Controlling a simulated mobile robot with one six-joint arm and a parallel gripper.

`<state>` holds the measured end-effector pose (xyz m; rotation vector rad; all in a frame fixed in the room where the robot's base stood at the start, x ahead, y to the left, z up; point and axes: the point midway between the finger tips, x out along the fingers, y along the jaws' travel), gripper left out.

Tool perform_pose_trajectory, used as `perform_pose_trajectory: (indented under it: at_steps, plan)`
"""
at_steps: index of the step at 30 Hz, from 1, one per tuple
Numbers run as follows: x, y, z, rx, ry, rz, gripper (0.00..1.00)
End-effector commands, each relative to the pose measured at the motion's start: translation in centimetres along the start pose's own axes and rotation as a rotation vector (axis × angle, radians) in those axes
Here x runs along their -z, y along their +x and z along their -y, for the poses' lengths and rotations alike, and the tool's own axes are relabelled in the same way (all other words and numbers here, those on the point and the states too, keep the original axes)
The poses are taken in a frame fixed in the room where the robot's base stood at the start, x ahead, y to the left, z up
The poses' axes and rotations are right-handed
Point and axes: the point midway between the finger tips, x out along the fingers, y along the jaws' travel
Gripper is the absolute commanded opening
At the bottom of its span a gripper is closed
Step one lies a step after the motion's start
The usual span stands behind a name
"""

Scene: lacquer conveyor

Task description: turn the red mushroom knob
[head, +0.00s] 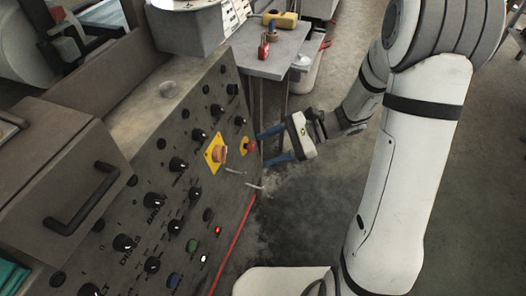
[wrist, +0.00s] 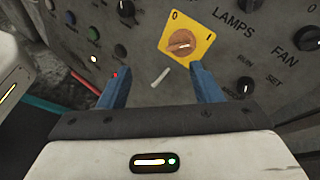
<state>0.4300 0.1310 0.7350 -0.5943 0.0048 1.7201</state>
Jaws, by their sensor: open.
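The red mushroom knob (head: 252,146) sits on a small yellow plate at the right edge of the grey control panel (head: 165,105). My gripper (head: 262,149) is open, with its two blue fingers apart beside the knob at the panel's right edge. I cannot tell whether a finger touches it. In the wrist view, my gripper (wrist: 160,76) shows open fingers with nothing held between them. The red knob cannot be made out in the wrist view.
An orange rotary switch (head: 219,153) on a yellow plate is left of the red knob; this switch (wrist: 182,43) also shows beyond the fingertips. Several black knobs and lamps cover the panel. A grey table (head: 262,62) stands behind. Open floor (head: 300,205) lies to the right.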

Motion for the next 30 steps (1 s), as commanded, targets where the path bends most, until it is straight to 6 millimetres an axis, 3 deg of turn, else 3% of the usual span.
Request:
perform_pose_trajectory:
  at_steps: [1,6,9,12,17,30]
  plan:
    - [4.2,1.3,0.1,0.067,0.074,0.051,0.58]
    - [12.3,2.5,2.1,0.299,0.27,0.195,0.58]
    - [16.1,2.6,2.8,0.406,0.348,0.25,0.58]
    - [18.6,2.6,3.2,0.479,0.398,0.285,0.58]
    - [20.1,2.7,3.6,0.529,0.428,0.307,0.58]
    - [19.0,7.9,7.0,0.527,0.429,0.308,0.58]
